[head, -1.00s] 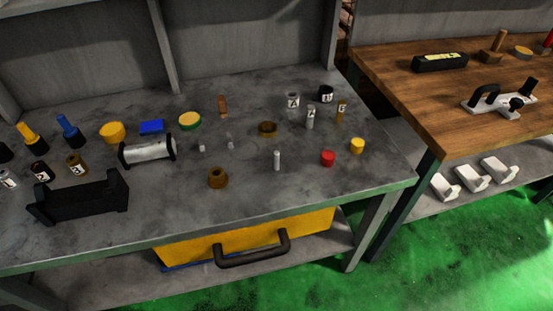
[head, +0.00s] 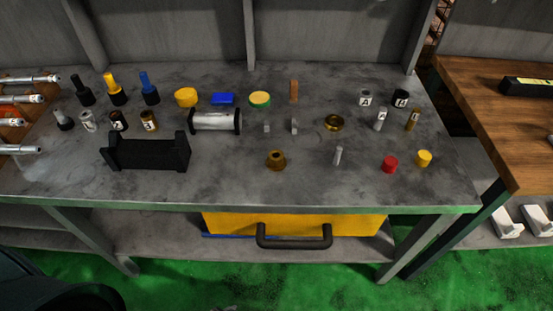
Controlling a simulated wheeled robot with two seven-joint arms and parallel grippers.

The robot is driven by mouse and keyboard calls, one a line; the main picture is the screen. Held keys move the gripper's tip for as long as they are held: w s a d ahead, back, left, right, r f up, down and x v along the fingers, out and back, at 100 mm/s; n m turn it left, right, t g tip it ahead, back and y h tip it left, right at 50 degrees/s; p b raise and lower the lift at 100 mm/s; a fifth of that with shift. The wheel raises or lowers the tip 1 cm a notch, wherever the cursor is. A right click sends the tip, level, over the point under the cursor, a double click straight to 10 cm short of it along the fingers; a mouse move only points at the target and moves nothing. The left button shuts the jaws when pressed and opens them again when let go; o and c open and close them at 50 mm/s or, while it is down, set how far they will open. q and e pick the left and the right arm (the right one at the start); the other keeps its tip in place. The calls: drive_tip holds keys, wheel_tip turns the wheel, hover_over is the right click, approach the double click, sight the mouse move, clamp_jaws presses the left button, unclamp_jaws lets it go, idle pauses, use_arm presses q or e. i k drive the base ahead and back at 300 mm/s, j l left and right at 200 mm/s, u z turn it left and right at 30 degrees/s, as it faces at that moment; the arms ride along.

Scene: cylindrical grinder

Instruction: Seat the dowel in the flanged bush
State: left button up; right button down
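A small grey metal pin, which looks like the dowel (head: 338,156), stands upright near the front of the grey bench, right of centre. A brass piece with a wide base and a hole in its top, which looks like the flanged bush (head: 276,161), sits to its left, apart from it. A wider, flat brass ring (head: 334,123) lies behind the pin. Neither of my grippers shows in the head view.
The grey bench top (head: 230,180) is bare along its front. A black cradle (head: 147,154) and a silver cylinder (head: 215,122) stand left. Red (head: 390,164) and yellow (head: 424,158) caps stand right. A yellow drawer (head: 360,225) is below.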

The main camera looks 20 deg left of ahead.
sight(275, 161)
drive_tip(key=j+z, duration=0.1)
drive_tip(key=j, duration=0.3)
drive_tip(key=k+j, duration=0.1)
drive_tip(key=j, duration=0.35)
drive_tip(key=j+z, duration=0.15)
drive_tip(key=j, duration=0.25)
drive_tip(key=k+j+z, duration=0.1)
drive_tip(key=j, duration=0.3)
drive_tip(key=k+j+z, duration=0.1)
drive_tip(key=j, duration=0.3)
drive_tip(key=k+j, duration=0.15)
drive_tip(key=j, duration=0.25)
drive_tip(key=z, duration=0.05)
